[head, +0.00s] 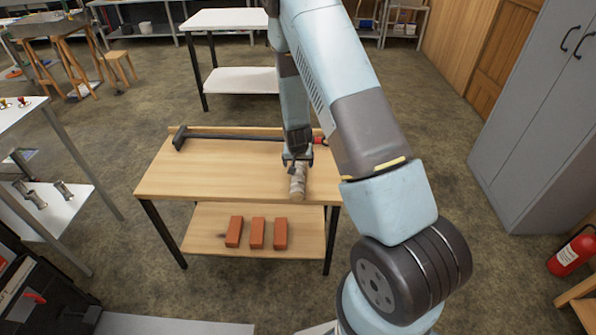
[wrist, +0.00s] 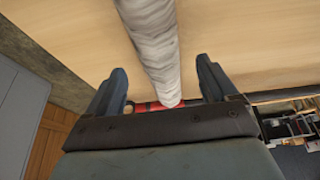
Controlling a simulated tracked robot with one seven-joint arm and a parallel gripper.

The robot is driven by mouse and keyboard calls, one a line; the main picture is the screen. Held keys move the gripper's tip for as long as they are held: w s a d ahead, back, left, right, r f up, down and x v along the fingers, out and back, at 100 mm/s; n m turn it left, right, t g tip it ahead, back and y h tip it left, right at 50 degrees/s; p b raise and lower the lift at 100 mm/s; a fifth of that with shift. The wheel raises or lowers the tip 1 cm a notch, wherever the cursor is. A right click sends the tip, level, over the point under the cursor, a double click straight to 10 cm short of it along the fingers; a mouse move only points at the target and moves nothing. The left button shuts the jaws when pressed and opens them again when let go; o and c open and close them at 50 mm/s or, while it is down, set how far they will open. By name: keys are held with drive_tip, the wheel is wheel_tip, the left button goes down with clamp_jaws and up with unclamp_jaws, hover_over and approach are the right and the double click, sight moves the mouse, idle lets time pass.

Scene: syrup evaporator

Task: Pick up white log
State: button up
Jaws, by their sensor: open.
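The white log (head: 298,180) lies on the wooden table top (head: 220,170), toward its right side in the head view. In the wrist view the white log (wrist: 152,45) runs from the top edge down between my fingers. My gripper (head: 297,158) is over the log's far end. In the wrist view my gripper (wrist: 163,85) is open, with one finger on each side of the log and a visible gap on both sides. I cannot tell how high the fingers are above the table.
A long dark-headed tool (head: 215,136) with a red end (head: 320,140) lies along the table's back edge. Several orange bricks (head: 256,233) sit on the lower shelf. A grey cabinet (head: 535,110) stands at right, a fire extinguisher (head: 571,251) beside it.

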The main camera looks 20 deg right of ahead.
sight(298, 167)
drive_tip(key=shift+x, duration=2.6)
drive_tip(key=shift+s+f, duration=0.1)
drive_tip(key=shift+s, duration=0.1)
drive_tip(key=c, duration=1.3)
